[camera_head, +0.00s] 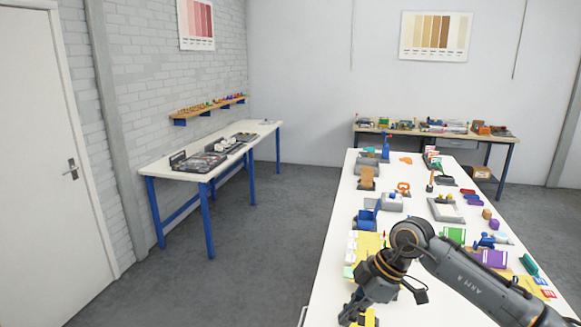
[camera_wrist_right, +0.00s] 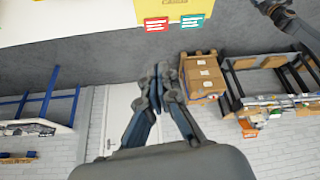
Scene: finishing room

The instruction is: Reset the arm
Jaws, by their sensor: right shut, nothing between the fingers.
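My right arm reaches in from the lower right in the head view, over the long white table (camera_head: 320,283). Its gripper (camera_head: 352,312) hangs at the table's near left part, pointing down and left. In the right wrist view, the gripper's fingers (camera_wrist_right: 160,72) come together at the tips, shut with nothing between them. My left gripper does not show clearly in either view. A dark jointed part at the top right of the wrist view cannot be made out for certain.
Blocks, trays and a purple box (camera_head: 490,258) crowd the long table around my right arm. A white bench with blue legs (camera_head: 205,215) stands along the left wall. A back bench (camera_head: 470,135) holds more items. The grey floor (camera_head: 265,235) between is clear.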

